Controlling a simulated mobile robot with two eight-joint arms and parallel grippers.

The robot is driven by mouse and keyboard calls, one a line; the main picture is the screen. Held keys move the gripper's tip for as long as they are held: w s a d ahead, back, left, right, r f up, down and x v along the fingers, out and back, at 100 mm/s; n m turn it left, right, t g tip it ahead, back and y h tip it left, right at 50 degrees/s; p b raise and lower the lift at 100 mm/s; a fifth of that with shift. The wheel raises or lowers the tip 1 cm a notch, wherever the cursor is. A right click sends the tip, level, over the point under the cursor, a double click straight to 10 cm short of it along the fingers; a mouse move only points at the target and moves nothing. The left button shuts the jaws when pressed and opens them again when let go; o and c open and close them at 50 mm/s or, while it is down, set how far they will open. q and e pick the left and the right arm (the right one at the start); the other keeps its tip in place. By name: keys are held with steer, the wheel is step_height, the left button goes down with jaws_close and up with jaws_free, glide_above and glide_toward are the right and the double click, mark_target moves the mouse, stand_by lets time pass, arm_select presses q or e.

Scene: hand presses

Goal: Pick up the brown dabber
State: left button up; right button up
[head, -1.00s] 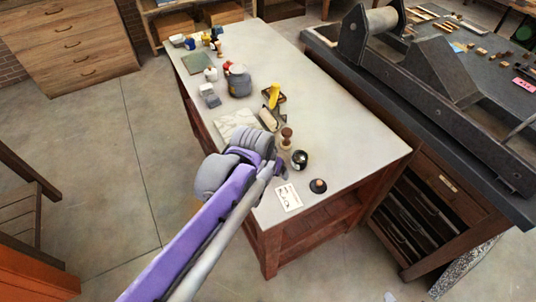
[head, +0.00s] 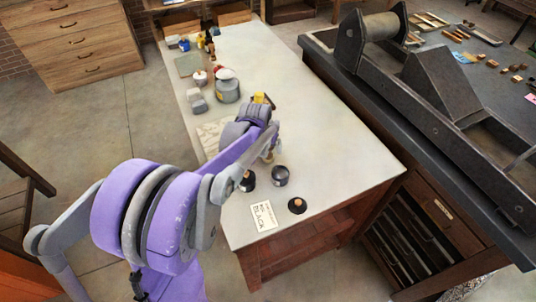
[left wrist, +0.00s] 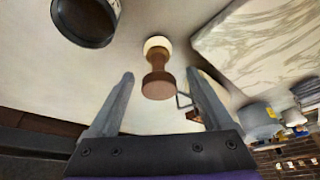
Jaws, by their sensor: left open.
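The brown dabber (left wrist: 157,80) shows in the left wrist view, with a turned brown handle and a pale round end. Its handle end faces my left gripper (left wrist: 160,76). The two grey fingers are open, one on each side, with gaps between them and the handle. In the head view my left gripper (head: 272,132) is over the table, and the arm hides most of the dabber; only a pale part (head: 268,156) shows beneath it. My right gripper is not in view.
A marbled slab (left wrist: 265,45) lies close beside the dabber. A grey pot (head: 228,91) stands farther back. The table's right side is clear.

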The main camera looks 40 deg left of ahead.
arm_select(q)
steer(key=x, duration=0.3)
steer(key=shift+w+f, duration=0.15)
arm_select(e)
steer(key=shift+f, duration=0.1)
arm_select(q)
steer(key=shift+c, duration=0.3)
